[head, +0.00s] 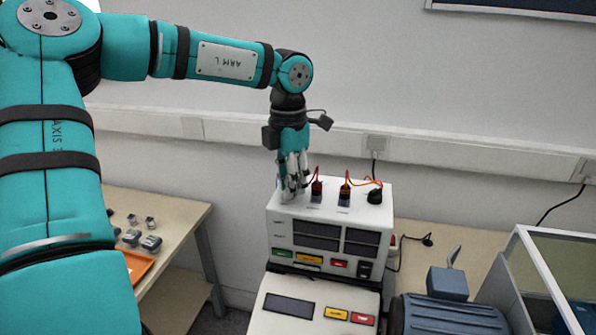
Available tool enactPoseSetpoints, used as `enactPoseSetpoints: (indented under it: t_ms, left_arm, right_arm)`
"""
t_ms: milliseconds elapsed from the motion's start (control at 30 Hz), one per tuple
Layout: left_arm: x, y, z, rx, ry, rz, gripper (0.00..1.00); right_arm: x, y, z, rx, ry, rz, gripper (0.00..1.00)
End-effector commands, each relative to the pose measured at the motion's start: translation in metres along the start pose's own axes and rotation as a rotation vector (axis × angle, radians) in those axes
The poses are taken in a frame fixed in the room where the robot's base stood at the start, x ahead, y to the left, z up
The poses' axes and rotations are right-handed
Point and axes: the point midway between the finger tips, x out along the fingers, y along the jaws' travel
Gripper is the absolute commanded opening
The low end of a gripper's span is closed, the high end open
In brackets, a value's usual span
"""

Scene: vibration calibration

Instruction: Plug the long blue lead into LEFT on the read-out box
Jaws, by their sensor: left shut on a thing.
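The white read-out box (282,213) stands right of centre, with dark display windows and coloured labels on its front. My left gripper (293,185) points down at the left end of the box's top. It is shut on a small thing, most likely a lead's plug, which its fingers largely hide. Two dark plugs with orange leads, a left one (317,188) and a middle one (345,190), stand upright on the top. A black plug or knob (375,195) is at the right end. I cannot make out a blue lead or read the socket labels. My right gripper is out of view.
A lower white unit (270,320) with a display stands in front of the box. A dark ribbed motor-like body (450,318) and a glass-topped case (520,262) are at right. A side table (180,208) at left bears small metal parts and an orange tray (137,266).

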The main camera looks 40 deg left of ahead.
Motion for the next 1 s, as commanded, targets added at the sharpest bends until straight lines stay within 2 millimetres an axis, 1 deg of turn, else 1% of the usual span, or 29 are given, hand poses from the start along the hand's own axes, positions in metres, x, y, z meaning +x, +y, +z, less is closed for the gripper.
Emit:
enactPoseSetpoints:
  t_ms: [200,633,1000]
  left_arm:
    - [0.000,0.000,0.000,0.118,0.002,-0.001,0.00]
    - [0.000,0.000,0.000,0.161,0.001,-0.001,0.00]
    - [0.000,-0.001,0.000,0.416,0.001,-0.002,0.00]
  right_arm:
    - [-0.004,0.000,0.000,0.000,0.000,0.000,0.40]
    - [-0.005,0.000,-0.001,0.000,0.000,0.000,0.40]
    - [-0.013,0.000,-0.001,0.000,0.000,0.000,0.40]
